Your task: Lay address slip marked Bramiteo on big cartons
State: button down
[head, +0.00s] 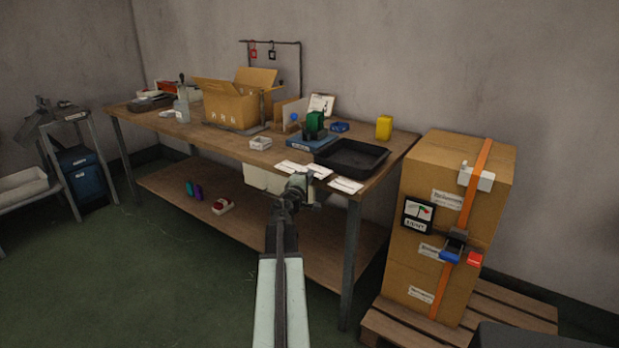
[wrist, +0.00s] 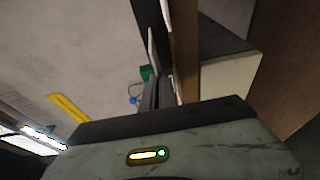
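Several white address slips lie along the front edge of the workbench: one on the left (head: 291,167), one in the middle (head: 319,171) and one at the right (head: 346,186). Their print is too small to read, so I cannot tell which says Bramiteo. The big cartons (head: 414,262) stand stacked at the right, with white labels and an orange strap on their front. My gripper (head: 302,184) is at the bench's front edge, close to the left and middle slips. Its fingers (wrist: 165,85) show only edge-on in the wrist view; whether they are open or hold anything is unclear.
The cartons stand on a wooden pallet (head: 373,325). On the workbench (head: 205,137) are a black tray (head: 352,158), a blue book (head: 312,142), an open box (head: 228,108) and a yellow block (head: 384,128). A bench leg (head: 350,255) stands between my arm and the cartons.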

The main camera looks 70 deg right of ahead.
notch_tip(320, 180, up, 25)
jog(key=p, duration=2.3)
jog(key=shift+p, duration=0.35)
